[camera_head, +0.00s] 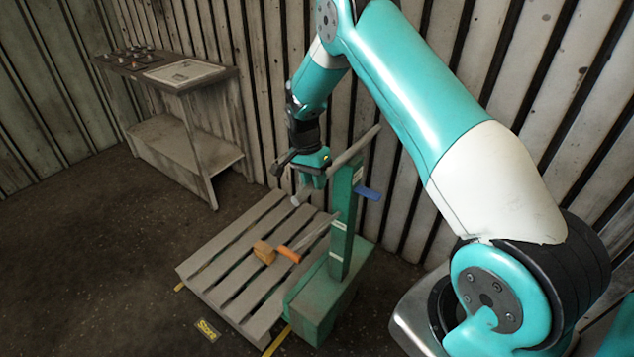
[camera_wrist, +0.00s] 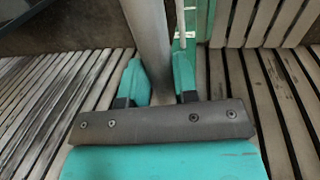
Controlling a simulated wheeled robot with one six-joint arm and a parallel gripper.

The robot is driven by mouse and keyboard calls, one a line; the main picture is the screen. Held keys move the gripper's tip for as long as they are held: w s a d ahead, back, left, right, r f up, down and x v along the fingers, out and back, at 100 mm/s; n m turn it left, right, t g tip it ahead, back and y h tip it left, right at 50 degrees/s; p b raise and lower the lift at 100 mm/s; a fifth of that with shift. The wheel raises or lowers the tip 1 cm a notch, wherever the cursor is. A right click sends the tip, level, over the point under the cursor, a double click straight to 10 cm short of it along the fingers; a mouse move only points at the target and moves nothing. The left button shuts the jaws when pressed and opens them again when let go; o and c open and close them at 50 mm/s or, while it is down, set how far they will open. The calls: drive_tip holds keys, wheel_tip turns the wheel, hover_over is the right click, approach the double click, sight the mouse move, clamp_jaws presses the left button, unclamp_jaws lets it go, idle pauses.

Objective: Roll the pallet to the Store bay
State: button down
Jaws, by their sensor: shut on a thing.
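The grey slatted pallet (camera_head: 222,243) lies on the floor in the head view, with a green pallet truck (camera_head: 318,305) at its right end. The truck's upright green post (camera_head: 342,222) carries a grey cross-bar handle (camera_head: 358,146). My gripper (camera_head: 314,178) is shut on this handle, left of the post. In the wrist view the bar (camera_wrist: 148,38) passes between the two teal fingers. A floor label reading "Store" (camera_head: 207,330) lies at the pallet's near side. Yellow floor marks (camera_head: 278,341) show beside the pallet and truck; the pallet hides much of them.
A brown block (camera_head: 264,252) and an orange-handled tool (camera_head: 290,254) lie on the pallet. A blue lever (camera_head: 368,192) sticks out from the post. A bench (camera_head: 196,120) stands against the back wall. The ribbed wall is close behind the pallet; floor is clear at left.

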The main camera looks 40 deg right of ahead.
drive_tip(key=c, duration=0.9)
unclamp_jaws()
drive_tip(key=shift+s+d, duration=0.15)
drive_tip(key=shift+s, duration=0.25)
drive_tip(key=shift+r, duration=0.1)
drive_tip(key=shift+w, duration=0.2)
drive_tip(key=w+a+r+b, duration=0.1)
drive_tip(key=w+r+b, duration=0.2)
drive_tip(key=r, duration=1.4)
drive_tip(key=shift+a+b, duration=0.15)
drive_tip(key=shift+b, duration=0.15)
drive_tip(key=s+a+r+n+t+y, duration=0.1)
drive_tip(key=s+a+r+n, duration=0.2)
drive_tip(key=s+a+n, duration=0.35)
drive_tip(key=s+a+r+n+t+y, duration=0.1)
drive_tip(key=s+a+r+n, duration=0.2)
drive_tip(key=s+a+n, duration=0.35)
drive_tip(key=s+a+n+y, duration=0.1)
drive_tip(key=s+a+n, duration=0.3)
drive_tip(key=s, duration=0.6)
drive_tip(key=s+a+n+y, duration=0.2)
drive_tip(key=s+a+n, duration=0.2)
drive_tip(key=s, duration=0.6)
drive_tip(key=shift+s+a+f, duration=0.15)
drive_tip(key=shift+s+a, duration=0.1)
drive_tip(key=shift+s, duration=0.15)
